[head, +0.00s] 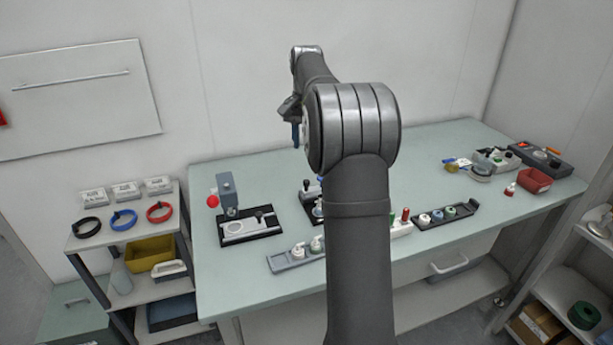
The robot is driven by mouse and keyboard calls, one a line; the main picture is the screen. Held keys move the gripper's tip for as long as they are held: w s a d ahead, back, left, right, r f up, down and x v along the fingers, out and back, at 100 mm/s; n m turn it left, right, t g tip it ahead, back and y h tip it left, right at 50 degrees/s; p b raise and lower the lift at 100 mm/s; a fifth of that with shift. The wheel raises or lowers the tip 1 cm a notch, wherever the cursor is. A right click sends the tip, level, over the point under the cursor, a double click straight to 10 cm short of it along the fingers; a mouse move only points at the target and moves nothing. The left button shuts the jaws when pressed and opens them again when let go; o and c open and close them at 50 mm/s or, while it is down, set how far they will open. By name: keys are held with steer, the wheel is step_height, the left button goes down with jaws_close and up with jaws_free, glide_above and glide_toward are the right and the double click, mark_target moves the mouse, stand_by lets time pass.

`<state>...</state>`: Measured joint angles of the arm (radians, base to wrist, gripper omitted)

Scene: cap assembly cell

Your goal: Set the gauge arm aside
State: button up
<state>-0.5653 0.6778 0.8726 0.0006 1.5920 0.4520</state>
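My gripper (296,137) hangs above the back of the bench, left of my arm's large elbow, with its dark blue tip pointing down. It is small and seen side-on, so I cannot tell whether it is open or shut.
The bench (230,285) carries a grey press with a red ball (227,194) at left. A grey tray (290,261) and a black tray (447,216) hold small caps. The bench's front left is clear. Shelves flank both sides.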

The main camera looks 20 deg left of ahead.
mark_target(307, 181)
step_height(307, 181, down, 11)
steer(key=shift+f, duration=0.2)
jaws_close()
